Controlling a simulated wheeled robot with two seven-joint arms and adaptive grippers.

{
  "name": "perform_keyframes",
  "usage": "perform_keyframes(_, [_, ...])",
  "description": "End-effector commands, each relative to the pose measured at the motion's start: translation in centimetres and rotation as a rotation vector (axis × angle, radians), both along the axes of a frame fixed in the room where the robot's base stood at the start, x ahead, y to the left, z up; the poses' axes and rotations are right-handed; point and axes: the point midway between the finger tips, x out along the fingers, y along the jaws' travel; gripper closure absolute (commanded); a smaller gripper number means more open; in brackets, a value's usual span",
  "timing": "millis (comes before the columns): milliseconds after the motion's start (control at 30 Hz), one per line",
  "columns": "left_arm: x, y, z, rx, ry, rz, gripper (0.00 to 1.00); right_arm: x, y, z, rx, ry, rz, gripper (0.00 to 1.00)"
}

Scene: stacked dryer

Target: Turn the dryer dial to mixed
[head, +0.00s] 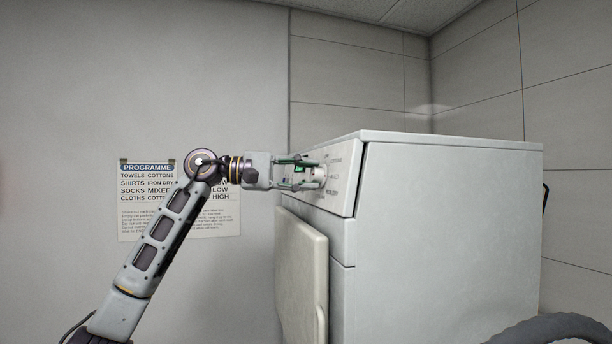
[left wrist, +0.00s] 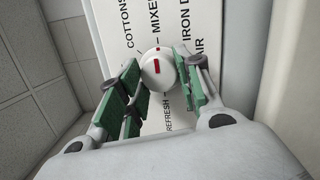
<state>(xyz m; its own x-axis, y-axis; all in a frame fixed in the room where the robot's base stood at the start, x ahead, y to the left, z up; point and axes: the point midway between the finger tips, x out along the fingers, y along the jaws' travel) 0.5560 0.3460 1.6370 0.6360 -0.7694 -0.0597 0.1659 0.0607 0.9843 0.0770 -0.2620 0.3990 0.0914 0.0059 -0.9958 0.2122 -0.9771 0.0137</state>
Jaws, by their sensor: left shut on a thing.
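The dryer dial (left wrist: 150,75) is a round white knob with a red line on its face, on the white control panel. In the left wrist view the red line points up the picture, roughly toward the MIXED label (left wrist: 153,20). COTTONS, IRON D…, AIR and REFRESH also show around it, partly cut off or covered. My left gripper (head: 307,173) reaches the panel from the left in the head view. Its green-padded fingers are shut on the dial, one on each side. The dial also shows at the fingertips in the head view (head: 320,172). My right gripper is not in view.
The white dryer (head: 450,230) stands at the right, with its door (head: 301,270) below the panel. A PROGRAMME notice (head: 147,168) hangs on the wall behind my left arm, which partly covers it. The space left of the dryer looks free.

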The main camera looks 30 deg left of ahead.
Motion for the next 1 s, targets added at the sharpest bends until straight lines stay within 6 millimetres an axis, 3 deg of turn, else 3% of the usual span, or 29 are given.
perform_keyframes(167, [0.0, -0.1, -0.2, 0.002, 0.003, -0.002, 0.89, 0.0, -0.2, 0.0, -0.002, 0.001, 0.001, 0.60])
perform_keyframes(200, [0.0, -0.1, -0.2, 0.002, 0.004, -0.002, 0.63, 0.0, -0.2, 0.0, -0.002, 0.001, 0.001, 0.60])
perform_keyframes(367, [0.0, -0.1, -0.1, 0.001, 0.003, -0.001, 0.42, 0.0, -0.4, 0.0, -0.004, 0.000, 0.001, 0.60])
perform_keyframes(767, [-0.1, 0.1, 0.0, -0.001, 0.002, 0.000, 0.42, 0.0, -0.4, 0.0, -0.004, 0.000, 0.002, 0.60])
perform_keyframes(1000, [-0.9, 1.2, 0.0, -0.001, 0.003, 0.001, 0.42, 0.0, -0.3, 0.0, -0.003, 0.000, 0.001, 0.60])
